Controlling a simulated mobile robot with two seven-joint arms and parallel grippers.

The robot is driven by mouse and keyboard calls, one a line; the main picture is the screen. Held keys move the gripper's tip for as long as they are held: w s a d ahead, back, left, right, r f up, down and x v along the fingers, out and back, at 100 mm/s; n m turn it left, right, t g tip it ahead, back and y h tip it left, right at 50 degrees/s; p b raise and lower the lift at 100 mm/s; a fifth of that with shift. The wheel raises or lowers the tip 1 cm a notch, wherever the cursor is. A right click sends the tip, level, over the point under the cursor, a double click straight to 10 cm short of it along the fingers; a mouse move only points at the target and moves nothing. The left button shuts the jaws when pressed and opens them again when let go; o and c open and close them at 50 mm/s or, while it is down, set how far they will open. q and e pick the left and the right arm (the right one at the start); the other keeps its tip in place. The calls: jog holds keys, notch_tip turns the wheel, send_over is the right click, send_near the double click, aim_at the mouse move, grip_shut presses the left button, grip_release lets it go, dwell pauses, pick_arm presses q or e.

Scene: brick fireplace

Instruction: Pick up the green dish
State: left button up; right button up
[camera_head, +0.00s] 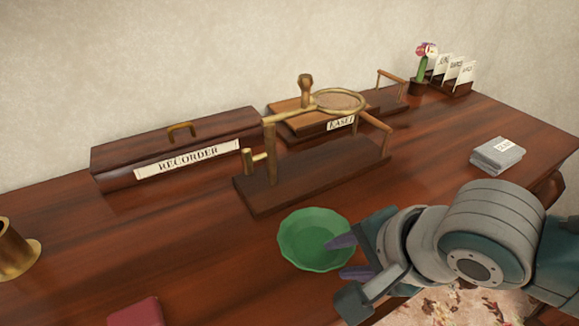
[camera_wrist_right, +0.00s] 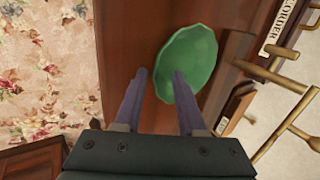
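The green dish (camera_head: 308,239) is a shallow round bowl with a scalloped rim, lying on the wooden table in front of the brass-and-wood stand. My right gripper (camera_head: 347,257) reaches in from the right, at the dish's right edge. Its purple fingers are apart, one overlapping the dish in the head view and the other just in front of it. In the right wrist view the dish (camera_wrist_right: 190,60) lies beyond the fingers (camera_wrist_right: 158,78), one fingertip overlapping it and the other left of its rim. Contact cannot be told. My left gripper is in neither view.
The wooden table (camera_head: 210,260) has a brass-and-wood stand (camera_head: 318,170) behind the dish and a recorder box (camera_head: 175,150) at back left. A brass object (camera_head: 14,252) stands at far left, a red item (camera_head: 135,312) at the front. Grey folded papers (camera_head: 497,155) lie at right.

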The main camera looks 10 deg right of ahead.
jog(key=shift+c, duration=0.2)
grip_shut()
dwell(1.3)
